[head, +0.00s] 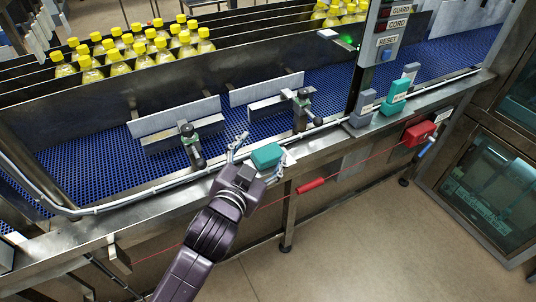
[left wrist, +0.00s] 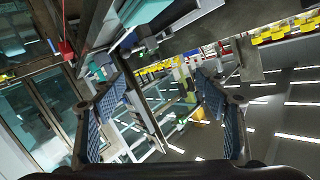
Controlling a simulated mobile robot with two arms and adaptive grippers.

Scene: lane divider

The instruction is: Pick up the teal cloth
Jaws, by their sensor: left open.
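A teal cloth (head: 267,155), a folded block in shape, is at the front steel ledge of the conveyor in the head view. My left gripper (head: 259,152) is open, with one finger to the left of the cloth and the other at its right side. I cannot tell whether the fingers touch it. In the left wrist view the two blue-padded fingers of my left gripper (left wrist: 163,115) are wide apart with nothing held between them. The cloth cannot be made out surely in that view. My right gripper is not in view.
Other teal items (head: 398,90) and a grey block (head: 362,108) stand farther right on the ledge. A red pull cord with a red handle (head: 312,186) runs below the ledge. A red box (head: 419,135) is mounted at right. Yellow-capped bottles (head: 120,62) fill the lanes behind.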

